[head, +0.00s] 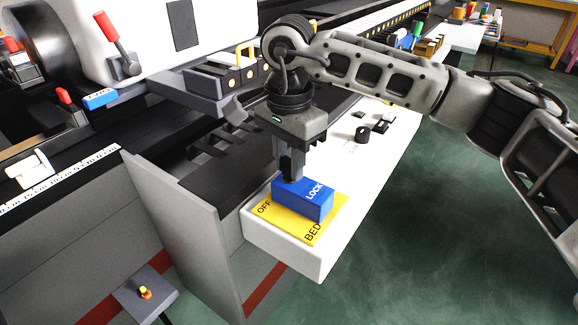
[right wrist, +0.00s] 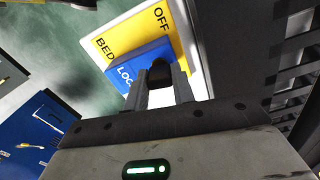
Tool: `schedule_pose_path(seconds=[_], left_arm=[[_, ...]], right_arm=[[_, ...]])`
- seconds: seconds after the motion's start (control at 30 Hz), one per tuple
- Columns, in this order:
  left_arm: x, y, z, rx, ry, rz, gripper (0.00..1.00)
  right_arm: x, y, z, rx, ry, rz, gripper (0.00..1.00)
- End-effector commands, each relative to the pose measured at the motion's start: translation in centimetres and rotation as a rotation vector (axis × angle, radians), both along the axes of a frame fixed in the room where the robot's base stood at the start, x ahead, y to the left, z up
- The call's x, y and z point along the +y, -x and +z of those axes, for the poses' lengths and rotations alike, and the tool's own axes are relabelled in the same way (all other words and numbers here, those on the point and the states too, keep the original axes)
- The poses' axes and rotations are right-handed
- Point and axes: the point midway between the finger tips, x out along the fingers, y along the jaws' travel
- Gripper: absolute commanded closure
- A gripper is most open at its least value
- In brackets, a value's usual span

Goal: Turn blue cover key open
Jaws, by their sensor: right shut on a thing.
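The blue cover key (head: 303,202) is a blue block marked LOCK with a dark round knob. It sits on a yellow plate (head: 287,221) marked OFF and BED, at the near end of a white panel. My right gripper (head: 291,176) points down at the block's far left end. In the right wrist view the blue block (right wrist: 140,63) lies beyond the fingertips, and the right gripper (right wrist: 160,88) is shut on the dark knob between its fingers. The knob is mostly hidden by the fingers in the head view. My left gripper is not in view.
The white panel (head: 362,165) carries small black knobs behind my gripper. A grey machine wall (head: 190,225) stands to the left, with a red-handled lever (head: 116,35) farther back. The green floor (head: 440,240) to the right is clear.

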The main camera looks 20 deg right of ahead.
Motion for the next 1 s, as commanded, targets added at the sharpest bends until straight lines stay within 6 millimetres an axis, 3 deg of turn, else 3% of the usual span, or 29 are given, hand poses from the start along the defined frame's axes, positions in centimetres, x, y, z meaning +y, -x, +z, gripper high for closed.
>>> schedule_pose_path(seconds=[0.4,0.97,1.0], left_arm=[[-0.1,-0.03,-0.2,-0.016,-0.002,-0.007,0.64],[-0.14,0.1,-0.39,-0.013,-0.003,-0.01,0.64],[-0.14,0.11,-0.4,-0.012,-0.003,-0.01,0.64]], right_arm=[[0.01,-0.05,0.08,-0.002,0.0,0.181,0.98],[0.02,-0.02,0.08,-0.001,-0.001,0.203,0.98],[0.02,-0.02,0.08,-0.001,-0.001,0.203,0.64]])
